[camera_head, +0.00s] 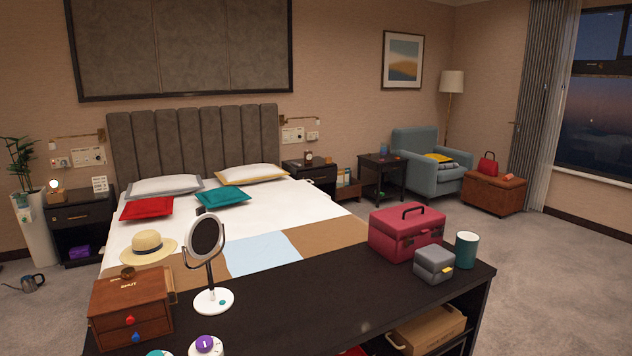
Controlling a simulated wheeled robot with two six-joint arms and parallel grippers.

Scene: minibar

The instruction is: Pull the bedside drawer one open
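Two dark bedside tables flank the bed. The left bedside table (68,236) has a drawer (82,217) above an open shelf, and its drawer looks shut. The right bedside table (312,172) stands beyond the bed, partly hidden by it; its drawer (322,180) also looks shut, though it is small in view. I cannot tell which of the two is drawer one. Neither of my grippers shows in the head view.
A black cabinet (330,287) stands close in front, bearing a brown drawer box (131,322), a round mirror (207,236), a red case (406,241), a grey box (434,261) and a teal cup (466,249). The bed (290,207) lies behind it. Carpet (560,275) is clear at right.

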